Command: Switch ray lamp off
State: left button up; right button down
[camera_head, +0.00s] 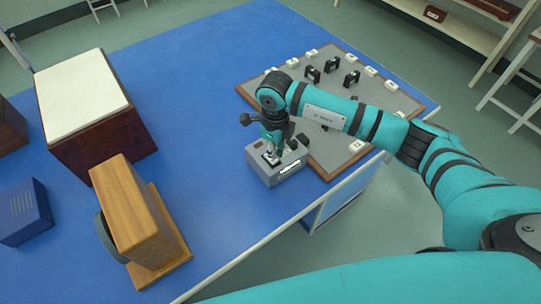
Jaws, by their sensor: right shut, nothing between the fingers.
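A small grey box (280,170) with a white label strip on its front and a dark switch on top stands near the front edge of the blue table; it looks like the ray lamp's switch box. My right gripper (271,157) points down onto the top of this box, shut and empty, at or just above the switch. The gripper and wrist partly hide the box's top, so I cannot tell the switch position or whether they touch. No lamp clearly shows as lit. My left gripper is not in view.
A grey board (330,146) with several black holders and white tags lies behind my right arm. A wooden block device (138,210), a large dark box with a cream top (82,92) and a blue box (22,213) stand at left. The blue table (195,60) is clear mid-back.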

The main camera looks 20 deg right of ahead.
jog(key=shift+s+f+b, duration=0.1)
jog(key=shift+f+b, duration=1.15)
jog(key=shift+f, duration=0.1)
dwell(0.9)
jog(key=shift+r, duration=0.15)
jog(key=shift+r+p, duration=0.75)
jog(key=shift+r, duration=0.15)
jog(key=shift+r+p, duration=1.25)
jog(key=shift+r, duration=1.3)
